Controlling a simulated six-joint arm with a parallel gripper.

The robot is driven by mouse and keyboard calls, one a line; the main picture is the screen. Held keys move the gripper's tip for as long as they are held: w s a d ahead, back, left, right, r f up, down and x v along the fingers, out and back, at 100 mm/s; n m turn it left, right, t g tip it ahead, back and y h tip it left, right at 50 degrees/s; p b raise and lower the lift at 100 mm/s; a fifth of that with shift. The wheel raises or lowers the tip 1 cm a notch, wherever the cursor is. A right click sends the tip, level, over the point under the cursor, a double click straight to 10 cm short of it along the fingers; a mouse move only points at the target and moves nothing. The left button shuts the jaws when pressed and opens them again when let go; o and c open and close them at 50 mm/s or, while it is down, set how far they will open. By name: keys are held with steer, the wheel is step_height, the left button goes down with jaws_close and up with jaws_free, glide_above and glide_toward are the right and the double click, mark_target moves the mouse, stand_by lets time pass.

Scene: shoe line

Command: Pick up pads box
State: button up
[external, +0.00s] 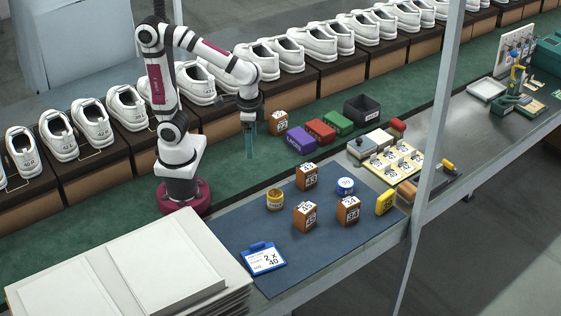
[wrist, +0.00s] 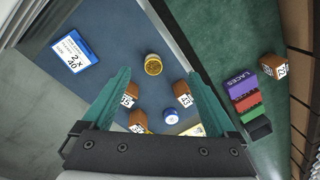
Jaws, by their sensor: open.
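No label reading "pads" is legible, so I cannot tell which box is the pads box. My gripper (external: 250,148) is open and empty above the green belt, left of the colored boxes; its teal fingers also show in the wrist view (wrist: 158,78). A purple box (external: 300,139) reads "LACES" in the wrist view (wrist: 241,82). Beside it are a red box (external: 320,131), a green box (external: 338,122) and an open black bin (external: 362,108). A yellow box (external: 386,201) stands on the blue mat's right side; in the wrist view it is mostly hidden.
Brown numbered boxes (external: 307,177), a yellow tin (external: 275,199), a blue-and-white tin (external: 345,186) and a clipboard (external: 263,258) are on the blue mat (external: 300,250). Another brown box (external: 278,122) stands near my gripper. A grey post (external: 436,120) rises at right; shoes line the back.

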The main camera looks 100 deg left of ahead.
mark_target(305, 216)
steer(key=w+d+f+n+h, duration=0.1)
steer(key=w+d+f+n, duration=0.2)
steer(key=w+n, duration=0.35)
steer(key=w+d+f+n, duration=0.3)
steer(key=w+f+n, duration=0.1)
steer(key=w, duration=0.5)
steer(key=shift+n, duration=0.25)
steer(key=f, duration=1)
steer(key=w+f, duration=0.1)
steer(key=f, duration=0.4)
jaws_close()
